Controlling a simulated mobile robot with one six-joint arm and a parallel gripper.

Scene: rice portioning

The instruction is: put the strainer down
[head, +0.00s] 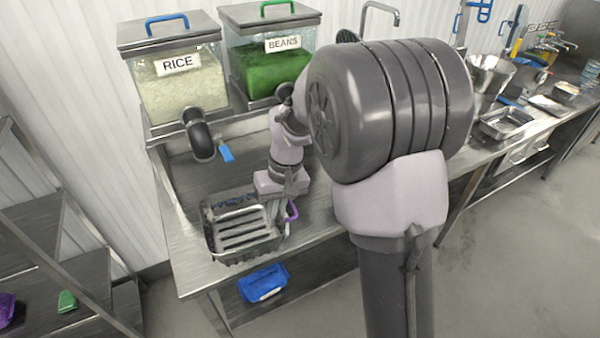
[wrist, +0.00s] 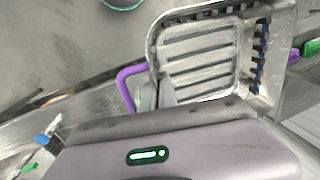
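The strainer (head: 243,229) is a slotted metal basket with a purple handle (head: 292,211). In the head view it is at the front left part of the steel counter. I cannot tell whether it rests on the counter or hangs just above it. In the wrist view the slotted strainer (wrist: 205,50) fills the upper middle, and its purple handle (wrist: 123,88) is at the left. My gripper (wrist: 157,93) has its fingers close together at the handle side of the strainer and appears shut on it. In the head view the fingertips are mostly hidden.
The RICE dispenser (head: 178,85) and BEANS dispenser (head: 268,65) stand behind the strainer on the counter (head: 185,245). A blue container (head: 263,283) is on the shelf below. A dark shelf rack (head: 40,255) stands at the left. Metal pots and trays are far right.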

